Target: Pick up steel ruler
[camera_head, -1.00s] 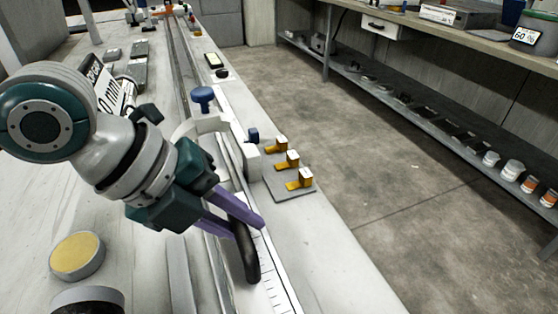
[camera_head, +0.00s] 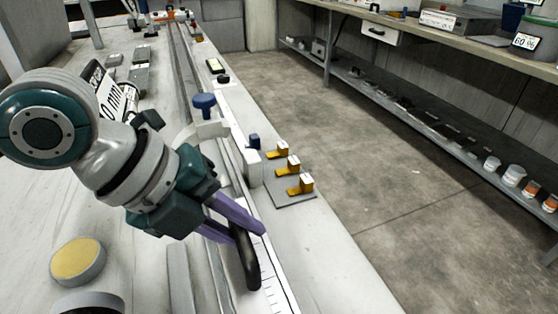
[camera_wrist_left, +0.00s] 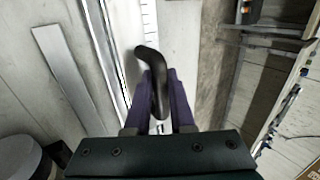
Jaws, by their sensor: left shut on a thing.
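My left gripper (camera_head: 248,233) is shut on a black curved handle (camera_head: 247,262), which also shows between its purple fingers in the left wrist view (camera_wrist_left: 148,58). The handle lies over a white strip with ruler-like tick marks (camera_head: 268,275) along the bench; whether they are joined I cannot tell. The tick marks also show in the left wrist view (camera_wrist_left: 149,22). A plain flat grey metal strip (camera_wrist_left: 62,68) lies left of the gripper, apart from it. No marks are visible on it, so I cannot tell which is the steel ruler. My right gripper is not in view.
A white bracket with a blue knob (camera_head: 205,105) stands just beyond. A round tin (camera_head: 77,262) sits at the left. The bench's right edge drops to open floor (camera_head: 400,190).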

